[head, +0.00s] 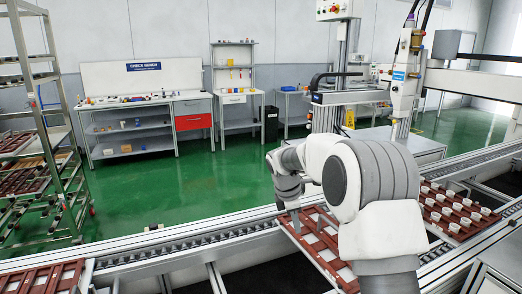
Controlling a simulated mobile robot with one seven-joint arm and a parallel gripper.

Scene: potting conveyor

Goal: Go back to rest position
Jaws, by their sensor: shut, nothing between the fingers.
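My arm reaches out over the conveyor from the lower right of the head view. My gripper (295,224) points down at the left end of the arm, over a red-brown tray (290,222) on the conveyor. It is shut with nothing seen held in it. The fingertips are small, and I cannot tell whether they touch the tray. My arm hides part of this tray.
A tray with several white cups (424,184) lies to the right on the conveyor. Another red-brown tray (42,266) lies at the lower left. A rack (60,150) stands at the left. Green floor (180,195) is open beyond the conveyor rail (190,232).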

